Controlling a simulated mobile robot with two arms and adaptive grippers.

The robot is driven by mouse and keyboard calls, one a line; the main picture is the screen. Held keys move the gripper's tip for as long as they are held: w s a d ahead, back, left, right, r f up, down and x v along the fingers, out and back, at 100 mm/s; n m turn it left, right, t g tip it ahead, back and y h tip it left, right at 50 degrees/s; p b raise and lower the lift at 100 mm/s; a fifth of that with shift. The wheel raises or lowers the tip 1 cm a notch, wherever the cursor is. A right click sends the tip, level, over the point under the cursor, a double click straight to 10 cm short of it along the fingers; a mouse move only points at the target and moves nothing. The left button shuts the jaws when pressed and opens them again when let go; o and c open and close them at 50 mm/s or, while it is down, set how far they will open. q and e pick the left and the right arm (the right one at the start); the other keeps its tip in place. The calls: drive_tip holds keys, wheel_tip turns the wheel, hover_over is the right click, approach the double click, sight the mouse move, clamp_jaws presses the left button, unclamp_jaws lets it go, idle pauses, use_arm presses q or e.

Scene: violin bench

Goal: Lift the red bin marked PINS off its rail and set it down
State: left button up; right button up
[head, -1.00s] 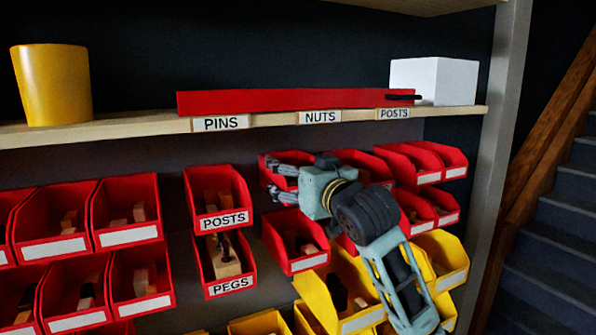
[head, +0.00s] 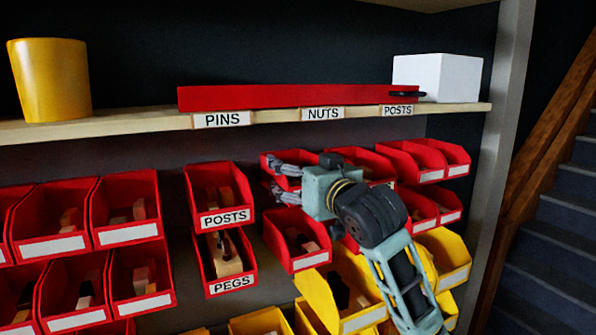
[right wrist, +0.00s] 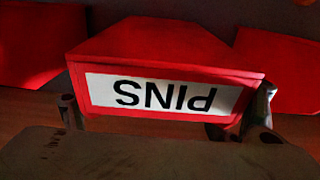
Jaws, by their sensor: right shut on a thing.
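The red bin marked PINS (right wrist: 164,95) fills the middle of the right wrist view, its white label upside down there. My right gripper (right wrist: 166,115) is shut on it, with one finger at each side of its label end. In the head view the same bin (head: 269,171) shows only in part, behind the fingers of my right gripper (head: 284,174). It is in the upper row of red bins, and its label is hidden there. I cannot tell whether it is still on its rail. My left gripper is not in view.
Red bins marked POSTS (head: 222,192) and PEGS (head: 231,262) hang to the left. A red bin (head: 298,240) is just below the gripper, with yellow bins (head: 345,290) lower. A shelf (head: 150,124) above carries a yellow cup (head: 48,80), a red bar (head: 280,97) and a white box (head: 437,78).

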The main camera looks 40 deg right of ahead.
drive_tip(key=shift+s+a+f, duration=0.2)
drive_tip(key=shift+s+f, duration=0.1)
idle(0.9)
